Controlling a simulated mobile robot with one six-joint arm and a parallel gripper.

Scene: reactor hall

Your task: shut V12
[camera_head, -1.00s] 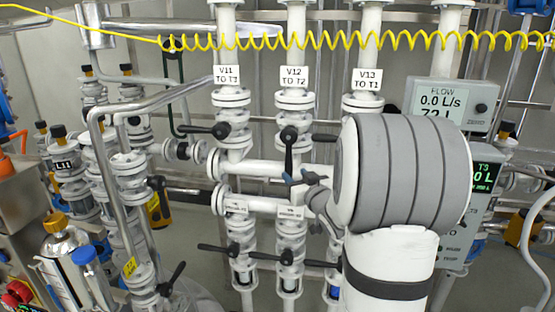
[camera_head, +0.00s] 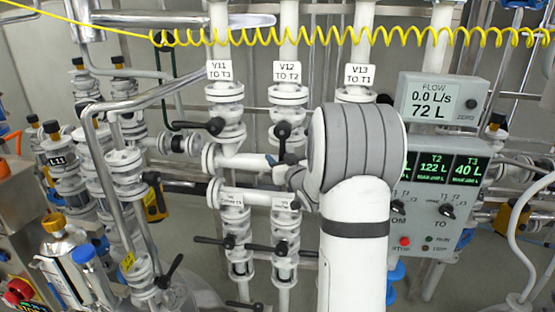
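The V12 valve, under the label "V12 TO T2" (camera_head: 287,72), has a black lever (camera_head: 283,134) on a white vertical pipe. The lever hangs down along the pipe from its hub. My gripper (camera_head: 276,160) is at the lever's lower end, in front of the pipe. Its fingers are small and partly hidden, so I cannot tell whether they are open or touch the lever. My thick grey and white arm comes in from the right of the valve.
V11's black lever (camera_head: 206,125) points left, across its pipe. V13's label (camera_head: 358,73) shows, but my arm hides its lever. The flow display (camera_head: 432,101) reads 0.0 L/s and 72 L. A panel (camera_head: 444,178) reads T2 122 L, T3 40 L. A yellow coiled hose (camera_head: 300,38) crosses above.

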